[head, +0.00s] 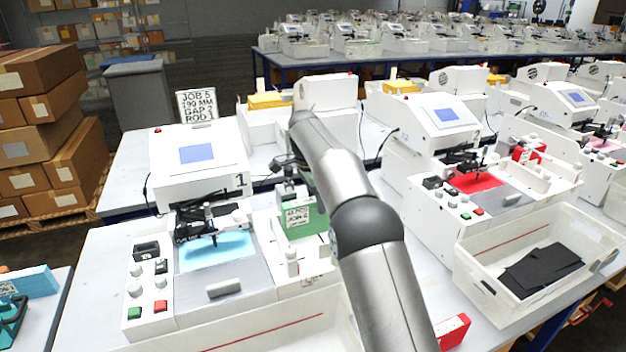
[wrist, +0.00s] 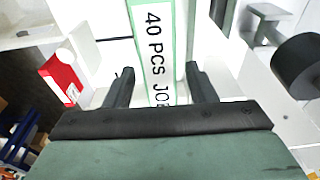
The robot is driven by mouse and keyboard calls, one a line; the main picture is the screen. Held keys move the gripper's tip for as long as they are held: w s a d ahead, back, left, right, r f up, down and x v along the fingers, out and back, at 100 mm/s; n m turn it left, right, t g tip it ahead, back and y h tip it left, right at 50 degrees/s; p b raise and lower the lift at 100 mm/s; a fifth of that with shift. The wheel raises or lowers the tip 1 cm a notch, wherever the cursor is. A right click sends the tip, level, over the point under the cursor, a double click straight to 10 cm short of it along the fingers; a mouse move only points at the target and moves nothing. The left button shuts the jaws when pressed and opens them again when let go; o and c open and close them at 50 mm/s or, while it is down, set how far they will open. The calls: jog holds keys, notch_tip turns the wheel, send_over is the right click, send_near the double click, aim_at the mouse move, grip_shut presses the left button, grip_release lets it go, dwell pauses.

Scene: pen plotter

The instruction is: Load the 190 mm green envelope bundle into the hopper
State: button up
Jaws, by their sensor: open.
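The green envelope bundle (head: 301,222) stands upright beside plotter 1 in the head view, with a white printed label on its face. In the wrist view the label (wrist: 156,50) reads "40 PCS JO" and lies between the fingers. My gripper (wrist: 160,82) is open, one finger on each side of the bundle, with a visible gap at the left finger. In the head view my gripper (head: 290,190) is at the bundle's top, partly hidden by my arm. The hopper around the bundle's foot is mostly hidden by my arm.
Plotter 1 (head: 196,165) has a blue sheet (head: 215,250) on its bed. A sign (head: 197,104) reads job 5, 190 mm, gap 2, rod 1. A white tray (head: 235,335) lies in front. A red box (head: 453,331) sits right of my arm. A second plotter (head: 440,120) stands right.

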jog(key=r+p, duration=0.1)
jog(key=r, duration=0.2)
jog(key=a+r, duration=0.1)
jog(key=r, duration=0.2)
jog(key=r+p, duration=0.1)
jog(key=r, duration=0.2)
jog(key=shift+s+a+r+p, duration=0.2)
jog(key=shift+s+r+p, duration=0.1)
jog(key=shift+p, duration=0.05)
jog(key=s+d+r+n+y, duration=0.1)
jog(key=s+d+r+n, duration=0.15)
jog(key=s+d, duration=0.55)
jog(key=s+d+r+n, duration=0.1)
jog(key=s+d+n, duration=0.3)
jog(key=s+d, duration=0.35)
jog(key=s+d+f+n, duration=0.2)
jog(key=s+f, duration=0.2)
jog(key=s, duration=0.5)
jog(key=s+d+f+n, duration=0.2)
jog(key=s+f, duration=0.2)
jog(key=s, duration=0.5)
jog(key=s+d+f+n, duration=0.2)
jog(key=s+f, duration=0.2)
jog(key=s, duration=0.5)
jog(key=shift+s+f+y, duration=0.2)
jog(key=shift+f+y, duration=0.1)
